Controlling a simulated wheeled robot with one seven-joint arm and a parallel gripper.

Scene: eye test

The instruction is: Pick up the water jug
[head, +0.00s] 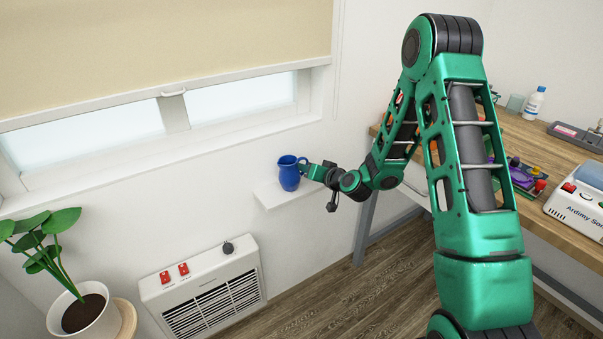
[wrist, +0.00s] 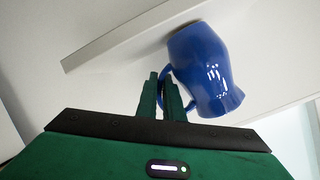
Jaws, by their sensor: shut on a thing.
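The blue water jug (head: 289,176) is upright at the small white wall shelf (head: 266,196), below the window. It also shows in the wrist view (wrist: 203,70), turned on its side by the camera's angle, with its handle towards my fingers. My gripper (head: 305,167) reaches it from the right. In the wrist view my green fingers (wrist: 165,80) are shut on the jug's handle, one on each side of it. I cannot tell whether the jug's base touches the shelf.
A white heater (head: 203,290) with red switches is on the wall below the shelf. A potted plant (head: 95,318) stands at the lower left. A wooden workbench (head: 545,150) with several items is on the right. Open floor (head: 370,305) lies between.

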